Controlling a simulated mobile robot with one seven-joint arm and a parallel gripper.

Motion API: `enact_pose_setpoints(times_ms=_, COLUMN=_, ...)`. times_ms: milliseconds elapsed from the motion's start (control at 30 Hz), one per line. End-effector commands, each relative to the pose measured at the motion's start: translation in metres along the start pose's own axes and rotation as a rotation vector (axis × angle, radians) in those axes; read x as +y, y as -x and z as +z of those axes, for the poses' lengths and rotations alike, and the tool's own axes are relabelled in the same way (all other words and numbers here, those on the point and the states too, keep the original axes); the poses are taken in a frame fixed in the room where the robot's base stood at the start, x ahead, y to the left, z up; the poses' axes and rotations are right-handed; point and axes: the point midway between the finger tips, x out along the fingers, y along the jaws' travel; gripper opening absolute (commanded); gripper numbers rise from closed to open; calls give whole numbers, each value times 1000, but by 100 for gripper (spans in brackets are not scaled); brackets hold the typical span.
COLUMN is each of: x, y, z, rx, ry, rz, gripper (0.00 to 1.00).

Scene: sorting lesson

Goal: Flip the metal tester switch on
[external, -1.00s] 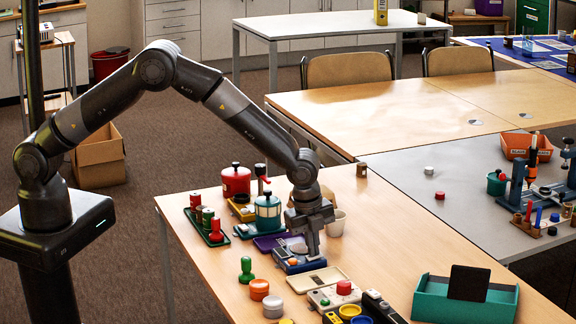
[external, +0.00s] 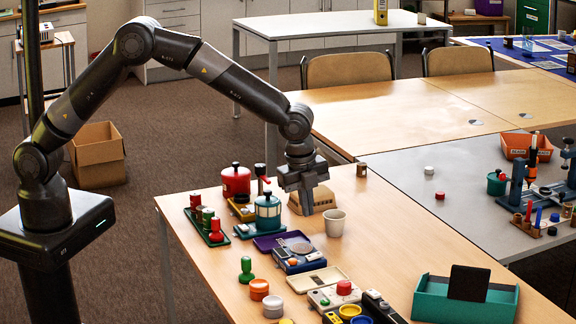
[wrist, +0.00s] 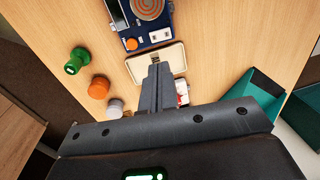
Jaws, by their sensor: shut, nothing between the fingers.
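The metal tester (external: 300,262) is a dark blue box with a round grey plate on the table. In the wrist view the tester (wrist: 122,28) shows at the top, with copper rings on its round plate. An orange button (wrist: 131,44) and a white switch panel (wrist: 160,35) are on its near edge. I cannot tell which way the switch is set. My gripper (external: 306,213) is shut and empty, raised above the table behind the tester and apart from it. Its closed fingers (wrist: 157,68) also show in the wrist view.
A cream tray (external: 318,279) lies in front of the tester. A white cup (external: 335,224) and a wooden block (external: 318,197) are near my gripper. A teal pot (external: 267,213) stands left; a teal box (external: 465,306) is front right.

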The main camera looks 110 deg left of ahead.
Motion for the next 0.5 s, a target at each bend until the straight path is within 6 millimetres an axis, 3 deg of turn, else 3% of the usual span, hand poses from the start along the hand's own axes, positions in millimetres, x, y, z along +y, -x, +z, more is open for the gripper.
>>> enact_pose_setpoints(times_ms=200, x=0, y=26, z=0, rx=0, ry=1, rz=-1, gripper=0)
enact_pose_setpoints(times_ms=500, x=0, y=30, z=0, rx=-1, ry=1, rz=1, gripper=0)
